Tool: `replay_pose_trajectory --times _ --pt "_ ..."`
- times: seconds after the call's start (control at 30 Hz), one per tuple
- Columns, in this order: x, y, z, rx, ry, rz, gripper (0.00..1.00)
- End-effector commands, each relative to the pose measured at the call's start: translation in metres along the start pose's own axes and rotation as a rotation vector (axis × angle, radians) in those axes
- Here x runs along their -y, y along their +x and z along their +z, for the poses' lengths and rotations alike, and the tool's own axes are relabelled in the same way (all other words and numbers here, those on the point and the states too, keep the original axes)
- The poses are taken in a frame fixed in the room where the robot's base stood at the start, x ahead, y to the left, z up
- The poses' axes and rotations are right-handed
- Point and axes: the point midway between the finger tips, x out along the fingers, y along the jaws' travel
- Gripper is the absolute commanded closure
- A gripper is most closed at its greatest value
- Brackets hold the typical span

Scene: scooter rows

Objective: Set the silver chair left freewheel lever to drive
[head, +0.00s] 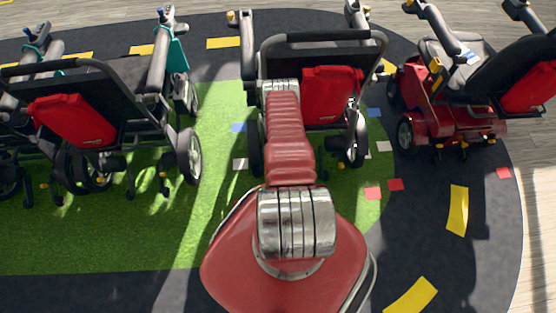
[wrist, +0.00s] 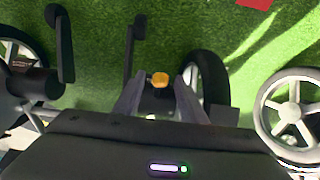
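An orange-yellow lever knob (wrist: 160,78) on a dark mount shows in the wrist view. My gripper (wrist: 159,88) has one finger on each side of it, with gaps visible, so it is open. I cannot tell how far below or beyond the fingertips the knob is. In the head view my red arm reaches over the middle chair (head: 332,95), which has a red back pouch, and hides my gripper and part of that chair's underside. I cannot tell which chair is the silver one, or the lever's setting.
Another chair (head: 78,110) with a red pouch stands at the left, with yellow-tipped levers low at its rear. A red scooter (head: 455,100) stands at the right. Spoked wheels (wrist: 295,115) show beside my gripper. Green floor (head: 120,235) lies open in front.

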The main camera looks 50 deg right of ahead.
Motion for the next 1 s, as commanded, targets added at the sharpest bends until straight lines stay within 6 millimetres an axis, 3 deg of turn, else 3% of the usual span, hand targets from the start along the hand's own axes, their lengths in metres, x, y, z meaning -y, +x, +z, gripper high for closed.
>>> replay_pose_trajectory --times 0.23,0.77,1.0 --pt "0.0001 0.0003 0.0 0.0 0.0 0.0 0.62" --pt "0.0003 0.0001 0.0 0.0 -0.001 0.0 1.0" --pt "0.0007 0.0 0.0 0.0 -0.002 -0.001 1.0"
